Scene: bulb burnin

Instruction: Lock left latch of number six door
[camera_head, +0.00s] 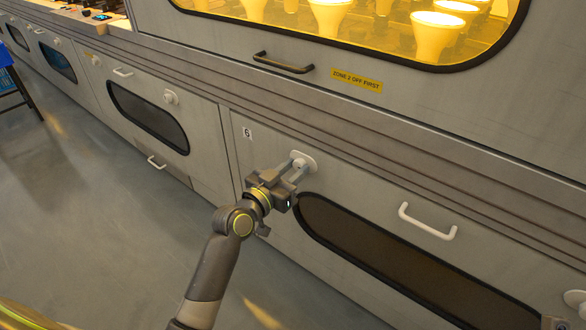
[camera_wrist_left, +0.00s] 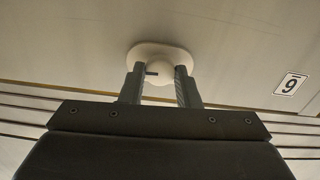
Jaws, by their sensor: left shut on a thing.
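The number six door (camera_head: 375,225) is a grey panel with a dark oval window and a "6" label (camera_head: 247,133), which also shows in the left wrist view (camera_wrist_left: 290,84). Its left latch (camera_head: 303,158) is a white knob on a round plate at the door's upper left. My left gripper (camera_head: 296,169) is shut on this latch. In the left wrist view its two fingers stand on either side of the latch knob (camera_wrist_left: 160,66). The fingers and the angle hide much of the knob, so its turn is hard to read. A small part of my right gripper (camera_head: 555,323) shows at the bottom right corner.
A white handle (camera_head: 427,222) sticks out of the door right of the left latch. The right latch (camera_head: 575,298) is at the right edge. A dark handle (camera_head: 283,63) and a yellow label (camera_head: 357,81) are above. Open floor (camera_head: 100,220) lies at left.

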